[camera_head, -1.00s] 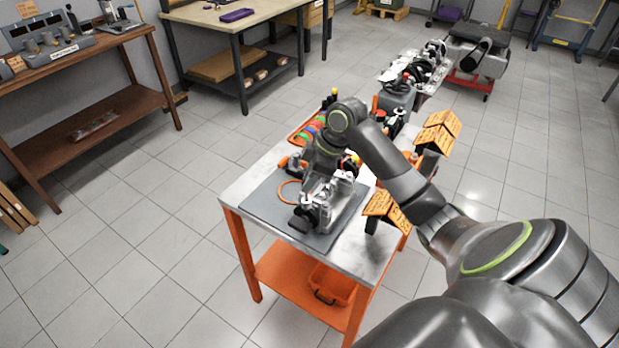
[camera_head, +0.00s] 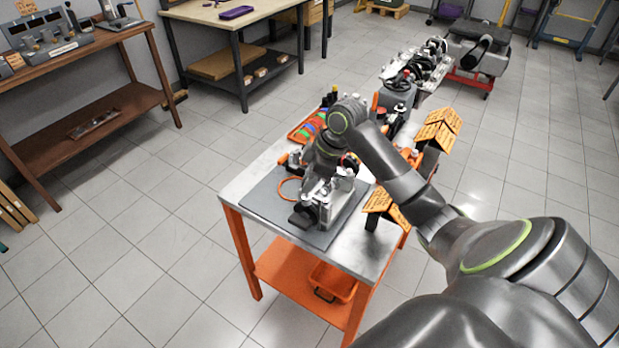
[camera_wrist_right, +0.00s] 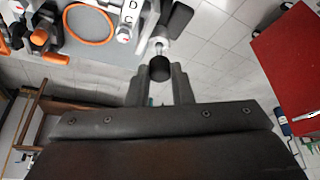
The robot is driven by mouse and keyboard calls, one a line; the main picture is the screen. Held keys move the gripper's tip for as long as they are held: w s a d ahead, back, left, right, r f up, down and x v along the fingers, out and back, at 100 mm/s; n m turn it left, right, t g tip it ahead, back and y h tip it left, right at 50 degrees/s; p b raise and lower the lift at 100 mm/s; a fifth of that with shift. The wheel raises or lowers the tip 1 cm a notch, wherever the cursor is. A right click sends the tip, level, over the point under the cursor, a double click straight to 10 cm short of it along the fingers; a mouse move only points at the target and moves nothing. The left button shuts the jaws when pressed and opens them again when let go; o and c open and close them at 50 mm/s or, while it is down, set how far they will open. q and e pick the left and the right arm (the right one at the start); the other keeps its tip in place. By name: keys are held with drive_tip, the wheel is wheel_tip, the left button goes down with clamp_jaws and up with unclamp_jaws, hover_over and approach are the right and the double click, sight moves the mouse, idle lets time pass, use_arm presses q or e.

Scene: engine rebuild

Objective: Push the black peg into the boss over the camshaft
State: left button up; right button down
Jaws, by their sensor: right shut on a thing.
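My right gripper (camera_wrist_right: 160,88) is shut on a black peg (camera_wrist_right: 160,68), which shows between its fingertips in the wrist view. In the head view my right gripper hangs over the engine block (camera_head: 342,207), and its fingers and the peg are hard to make out there. The grey engine block also shows at the top of the wrist view (camera_wrist_right: 124,18), with a silver shaft-like part and a black cylinder (camera_wrist_right: 180,17) just beyond the peg. I cannot tell whether the peg touches the boss. The camshaft is not clearly visible. My left gripper is not in view.
The block stands on a grey mat (camera_head: 262,203) on an orange-legged metal table (camera_head: 372,250). An orange ring (camera_head: 289,190) lies on the mat beside it. Orange card-like stands (camera_head: 385,206) are at the right edge, and a tray of coloured rings (camera_head: 305,130) is behind.

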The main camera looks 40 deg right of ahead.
drive_tip(key=shift+f+b, duration=0.6)
drive_tip(key=shift+f, duration=0.75)
idle(0.4)
drive_tip(key=c, duration=1.5)
unclamp_jaws()
drive_tip(key=shift+r, duration=0.2)
drive_tip(key=shift+r+p, duration=1.35)
drive_tip(key=shift+p, duration=0.6)
drive_tip(key=o, duration=0.5)
drive_tip(key=shift+o, duration=0.2)
